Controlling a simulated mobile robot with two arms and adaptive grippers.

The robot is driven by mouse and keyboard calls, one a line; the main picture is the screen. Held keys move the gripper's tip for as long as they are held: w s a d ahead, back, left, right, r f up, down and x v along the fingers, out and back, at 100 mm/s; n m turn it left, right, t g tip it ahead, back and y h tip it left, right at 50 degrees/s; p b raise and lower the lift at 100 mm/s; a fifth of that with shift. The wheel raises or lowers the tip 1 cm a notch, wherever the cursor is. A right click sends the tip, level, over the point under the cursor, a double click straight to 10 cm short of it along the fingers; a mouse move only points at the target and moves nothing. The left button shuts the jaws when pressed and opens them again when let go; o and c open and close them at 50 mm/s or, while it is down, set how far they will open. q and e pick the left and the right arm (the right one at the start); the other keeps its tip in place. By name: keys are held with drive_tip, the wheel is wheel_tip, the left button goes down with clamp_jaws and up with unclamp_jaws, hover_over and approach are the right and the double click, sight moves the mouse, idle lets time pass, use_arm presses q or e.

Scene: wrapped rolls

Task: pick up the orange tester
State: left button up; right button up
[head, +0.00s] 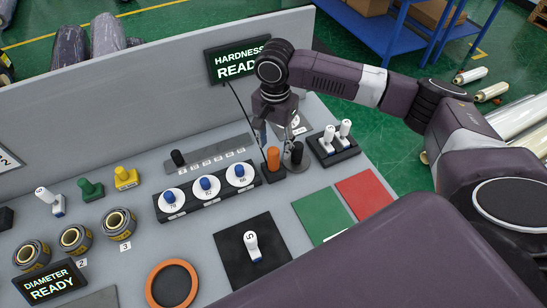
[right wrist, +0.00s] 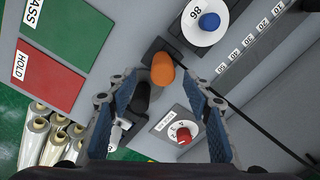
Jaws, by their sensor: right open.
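The orange tester (head: 273,159) stands upright in a dark holder at the right end of the row of white dials. It also shows in the right wrist view (right wrist: 162,70), near the level of the fingertips and between them in the picture. My right gripper (head: 276,134) points down above the tester, its fingers apart and empty; both fingers show in the right wrist view (right wrist: 163,85). I cannot tell how much height separates the fingertips from the tester. My left gripper is not in view.
A black upright piece (head: 297,153) stands close to the right of the tester. A rack with white-handled pieces (head: 338,138) is further right. Three dials with blue knobs (head: 205,184) lie to the left.

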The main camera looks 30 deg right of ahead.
sight(273, 150)
drive_tip(key=shift+w+a+f+p, duration=0.15)
drive_tip(key=shift+f+p, duration=0.2)
drive_tip(key=shift+f, duration=1.45)
clamp_jaws()
